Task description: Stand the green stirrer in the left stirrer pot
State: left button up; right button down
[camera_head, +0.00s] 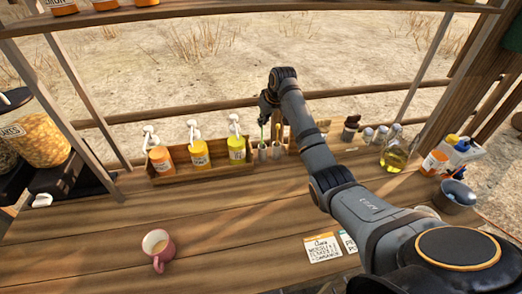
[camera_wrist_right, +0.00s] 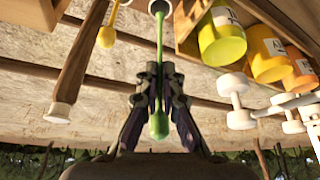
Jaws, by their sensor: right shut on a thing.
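My right gripper (camera_head: 268,103) is shut on the green stirrer (camera_head: 262,132) above the left stirrer pot (camera_head: 262,153). In the right wrist view, the gripper (camera_wrist_right: 160,88) has its fingers on either side of the green stirrer (camera_wrist_right: 160,60), with the rounded end at the gripper. The stirrer is about upright, and its far end meets the mouth of the left pot (camera_wrist_right: 160,6). How deep it reaches inside is hidden. A yellow stirrer (camera_wrist_right: 106,36) stands beside it, at the right pot (camera_head: 277,152). My left gripper is not in view.
A wooden tray (camera_head: 205,172) with orange and yellow pump bottles (camera_head: 200,155) stands left of the pots. Small jars and an oil bottle (camera_head: 393,150) stand to the right. A pink mug (camera_head: 160,248) and cards (camera_head: 323,248) lie nearer. The middle counter is clear.

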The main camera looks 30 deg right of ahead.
notch_tip(320, 180, down, 5)
jog(key=shift+w+r+p, duration=0.1)
jog(key=shift+p, duration=0.25)
jog(key=shift+f, duration=0.3)
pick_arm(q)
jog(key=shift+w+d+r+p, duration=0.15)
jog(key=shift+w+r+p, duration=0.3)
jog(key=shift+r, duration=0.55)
pick_arm(e)
notch_tip(320, 180, down, 3)
jog(key=shift+f, duration=0.1)
jog(key=c, duration=2)
grip_release()
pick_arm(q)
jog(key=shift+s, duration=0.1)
pick_arm(e)
jog(key=o, duration=0.5)
